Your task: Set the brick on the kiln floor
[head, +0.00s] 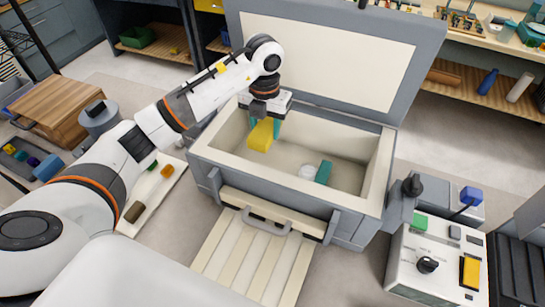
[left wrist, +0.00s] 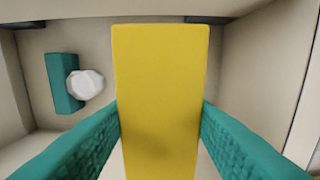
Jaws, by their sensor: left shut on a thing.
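The yellow brick (head: 261,135) is in my left gripper (head: 264,122), inside the open kiln (head: 209,153) toward its left side. In the left wrist view the brick (left wrist: 160,90) sits between the two teal fingers, which press on both its sides. The brick looks tilted in the head view, and I cannot tell whether its lower end touches anything. The kiln floor (head: 283,159) is pale and mostly bare; it also shows in the left wrist view (left wrist: 84,125). My right gripper is not in view.
On the kiln floor stand a white round piece (head: 306,171) and a teal block (head: 324,173), side by side. The kiln's raised lid (head: 418,62) stands behind. A control box (head: 432,262) is at the right. A slatted board (head: 250,258) is in front.

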